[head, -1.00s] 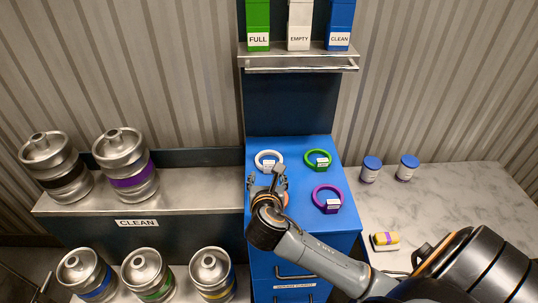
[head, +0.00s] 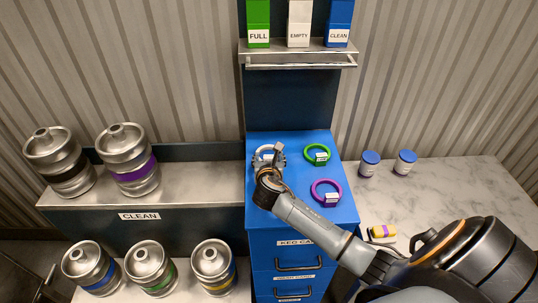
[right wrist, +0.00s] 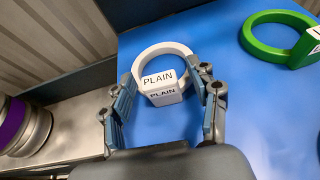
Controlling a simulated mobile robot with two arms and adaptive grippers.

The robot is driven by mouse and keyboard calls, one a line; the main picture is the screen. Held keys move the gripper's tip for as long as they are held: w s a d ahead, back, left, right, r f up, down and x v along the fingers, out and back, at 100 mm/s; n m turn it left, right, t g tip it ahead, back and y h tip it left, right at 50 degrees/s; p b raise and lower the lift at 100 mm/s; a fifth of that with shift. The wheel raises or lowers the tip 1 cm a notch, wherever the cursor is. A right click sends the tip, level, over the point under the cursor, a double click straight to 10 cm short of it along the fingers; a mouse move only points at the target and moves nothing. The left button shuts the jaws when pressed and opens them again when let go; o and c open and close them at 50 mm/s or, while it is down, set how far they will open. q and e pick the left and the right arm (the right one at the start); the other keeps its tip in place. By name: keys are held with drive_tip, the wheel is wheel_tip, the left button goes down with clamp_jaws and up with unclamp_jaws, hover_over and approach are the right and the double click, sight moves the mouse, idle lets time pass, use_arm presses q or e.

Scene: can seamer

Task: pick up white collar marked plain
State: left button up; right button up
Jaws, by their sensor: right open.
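The white collar marked PLAIN (right wrist: 162,88) lies on the blue cabinet top in the right wrist view, its label block facing my gripper. In the head view the white collar (head: 264,149) is partly hidden behind my right gripper (head: 268,160). My right gripper also fills the lower part of the right wrist view (right wrist: 163,100). Its fingers are open, one on each side of the label block, with gaps visible. Whether the fingertips are level with the collar I cannot tell. My left gripper is not in view.
A green collar (head: 317,154) and a purple collar (head: 326,192) lie to the right on the blue cabinet top (head: 300,218). Two blue-lidded jars (head: 369,164) stand on the marble counter. Several kegs (head: 129,160) stand at left. A shelf (head: 298,56) is above.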

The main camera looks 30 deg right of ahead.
drive_tip(key=shift+c, duration=0.9)
clamp_jaws()
drive_tip(key=shift+r, duration=0.15)
